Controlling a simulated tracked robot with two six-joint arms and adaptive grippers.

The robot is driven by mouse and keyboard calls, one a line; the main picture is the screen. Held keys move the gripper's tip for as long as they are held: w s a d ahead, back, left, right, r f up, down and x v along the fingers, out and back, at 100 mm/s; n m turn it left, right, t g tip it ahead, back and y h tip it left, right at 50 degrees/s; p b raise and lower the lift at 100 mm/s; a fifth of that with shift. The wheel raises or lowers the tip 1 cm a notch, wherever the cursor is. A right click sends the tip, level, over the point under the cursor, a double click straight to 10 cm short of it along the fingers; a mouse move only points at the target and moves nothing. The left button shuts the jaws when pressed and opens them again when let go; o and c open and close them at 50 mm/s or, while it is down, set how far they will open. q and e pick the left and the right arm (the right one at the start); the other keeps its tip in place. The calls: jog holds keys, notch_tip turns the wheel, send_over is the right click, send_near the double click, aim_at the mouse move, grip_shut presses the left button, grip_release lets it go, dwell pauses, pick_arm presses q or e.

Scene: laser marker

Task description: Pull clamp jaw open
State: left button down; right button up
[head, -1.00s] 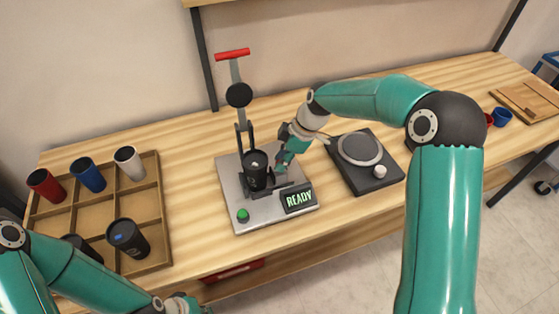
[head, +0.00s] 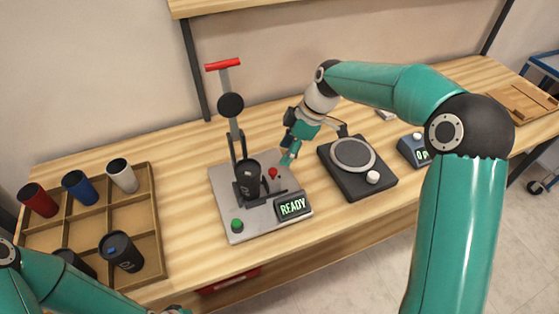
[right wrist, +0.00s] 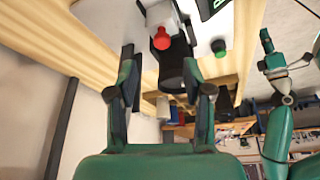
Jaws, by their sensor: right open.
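The clamp jaw's red knob (head: 272,173) sits right of the tumbler; the knob also shows in the right wrist view (right wrist: 161,39). My right gripper (head: 288,160) is open and empty, just right of and behind the knob, apart from it. In the right wrist view, the knob and dark tumbler (right wrist: 171,72) appear between and beyond its spread fingers. Only a sliver of my left gripper (head: 178,311) shows at the bottom edge; its fingers are cut off.
The machine carries a lever with a red handle (head: 223,65), a green button (head: 237,225) and a READY display (head: 292,206). A wooden tray (head: 150,215) with several cups stands left. A black round-plate device (head: 357,178) stands right. Bare tabletop lies between tray and machine.

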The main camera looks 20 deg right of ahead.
jog(key=v, duration=0.4)
jog(key=shift+r, duration=0.15)
dwell(0.4)
